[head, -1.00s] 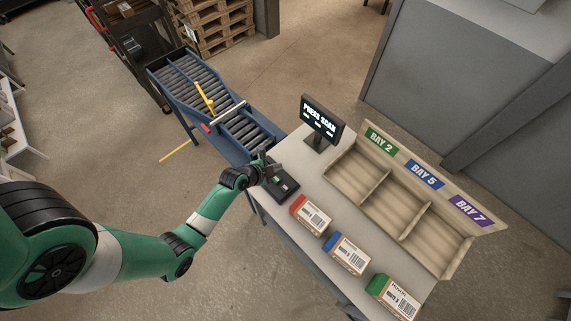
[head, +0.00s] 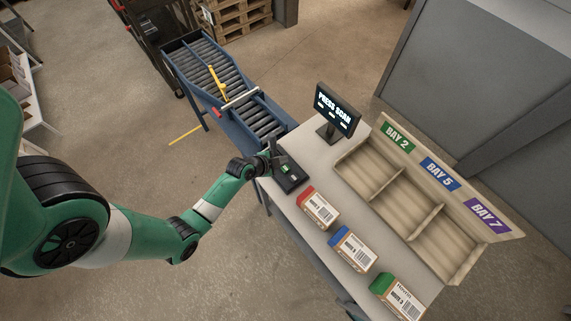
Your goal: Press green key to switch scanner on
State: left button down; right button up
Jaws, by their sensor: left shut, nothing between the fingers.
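A black scanner pad (head: 291,182) lies at the near left end of the white table. A small green key (head: 285,168) shows on its upper face. My left gripper (head: 273,150) is shut and empty at the pad's far left edge, beside the green key. Whether its tips touch the pad cannot be told. A black screen (head: 337,107) on a stand reads "PRESS SCAN". My right gripper is not in view.
Boxes with red (head: 318,208), blue (head: 353,248) and green (head: 397,294) ends line the table's near edge. A three-part bin (head: 442,232) labelled BAY 2, BAY 5 and BAY 7 stands behind. A roller conveyor (head: 222,87) adjoins the table's left end.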

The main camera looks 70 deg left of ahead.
aim_at(283, 170)
pick_arm(q)
jog(key=shift+f+b, duration=1.45)
jog(key=shift+f, duration=0.7)
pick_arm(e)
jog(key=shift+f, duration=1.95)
pick_arm(q)
jog(key=shift+f+b, duration=0.4)
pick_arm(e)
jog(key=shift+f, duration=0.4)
pick_arm(q)
jog(key=shift+f+b, duration=0.45)
jog(key=shift+f, duration=0.05)
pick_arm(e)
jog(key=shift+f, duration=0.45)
pick_arm(q)
jog(key=shift+r+p, duration=0.9)
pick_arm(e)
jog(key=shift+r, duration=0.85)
pick_arm(q)
notch_tip(283, 170, up, 5)
jog(key=p, duration=0.4)
jog(key=shift+r+p, duration=0.1)
jog(key=shift+p, duration=0.25)
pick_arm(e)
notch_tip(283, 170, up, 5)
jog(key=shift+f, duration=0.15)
